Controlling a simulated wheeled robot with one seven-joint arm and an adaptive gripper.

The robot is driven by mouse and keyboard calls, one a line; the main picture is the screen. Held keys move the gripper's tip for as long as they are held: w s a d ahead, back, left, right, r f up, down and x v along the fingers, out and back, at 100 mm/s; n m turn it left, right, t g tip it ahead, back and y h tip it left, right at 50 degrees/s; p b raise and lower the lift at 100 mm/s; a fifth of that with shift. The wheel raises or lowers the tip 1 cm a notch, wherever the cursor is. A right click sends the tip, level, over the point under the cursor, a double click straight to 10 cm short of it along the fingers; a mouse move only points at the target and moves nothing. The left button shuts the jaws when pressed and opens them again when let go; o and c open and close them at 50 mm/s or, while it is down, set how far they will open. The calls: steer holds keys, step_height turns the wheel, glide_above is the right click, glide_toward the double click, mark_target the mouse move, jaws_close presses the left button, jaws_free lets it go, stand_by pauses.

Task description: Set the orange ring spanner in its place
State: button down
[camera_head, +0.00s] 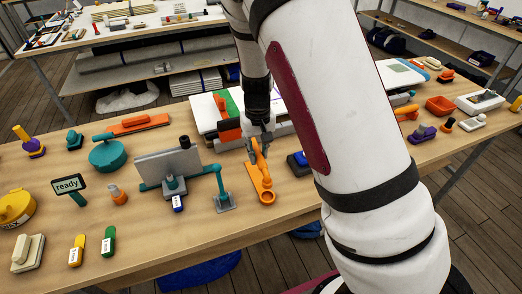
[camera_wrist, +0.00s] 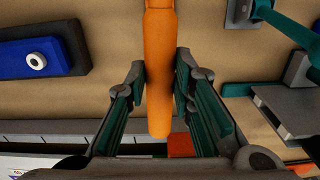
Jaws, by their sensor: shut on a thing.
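The orange ring spanner (camera_head: 265,182) is at the middle of the table in the head view. Its ring end points toward the table's front edge. My gripper (camera_head: 259,150) reaches down from above and is shut on the handle near its far end. In the wrist view the orange handle (camera_wrist: 159,50) runs between the two fingers of my gripper (camera_wrist: 160,85). The ring is out of that view. I cannot tell whether the spanner touches the table. No marked place for it can be made out.
A teal and grey stand (camera_head: 223,200) with a post is just left of the spanner, beside a grey panel (camera_head: 167,165). A dark blue block (camera_head: 298,160) is close on the right. Stacked books (camera_head: 207,115) lie behind. Bare wood shows in front of the spanner.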

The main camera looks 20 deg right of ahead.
steer(key=shift+a+n, duration=0.1)
steer(key=shift+n, duration=0.3)
steer(key=shift+f+b, duration=0.8)
steer(key=shift+f, duration=1.5)
steer(key=shift+f, duration=0.35)
steer(key=shift+f, duration=0.35)
steer(key=shift+f+b, duration=0.4)
steer(key=shift+f, duration=0.05)
